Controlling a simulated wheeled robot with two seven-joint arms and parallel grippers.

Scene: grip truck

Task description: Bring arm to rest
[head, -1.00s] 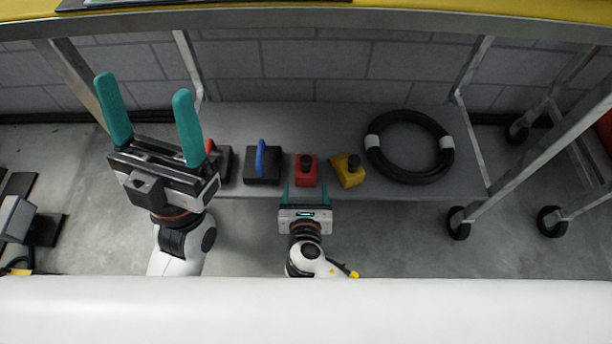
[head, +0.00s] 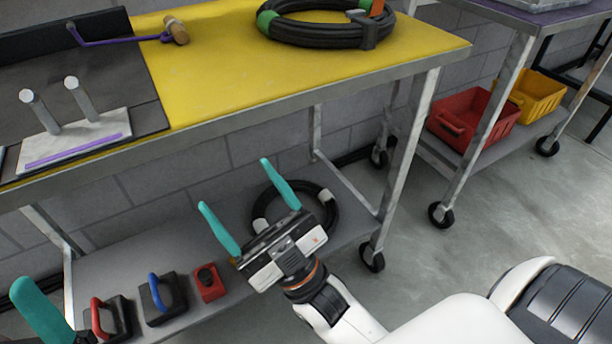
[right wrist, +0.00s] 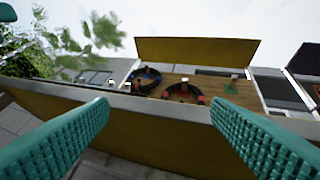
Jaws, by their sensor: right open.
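My right gripper (head: 233,184) has two teal fingers spread wide with nothing between them. In the head view it is in front of the lower shelf (head: 120,262) of the yellow-topped cart, and it partly covers a black cable coil (head: 330,208). The right wrist view shows the same open fingers (right wrist: 160,105) at both sides, with empty space between them. One teal finger of my left gripper (head: 40,310) shows at the lower left of the head view. The rest of that gripper is out of the picture, so its opening is hidden.
The yellow cart top (head: 215,85) holds a hose coil (head: 322,30) and a mallet (head: 176,30). The shelf holds red-handled (head: 103,318) and blue-handled (head: 160,298) blocks and a red button box (head: 209,283). A second cart carries red (head: 474,120) and yellow (head: 538,95) bins. Floor at right is clear.

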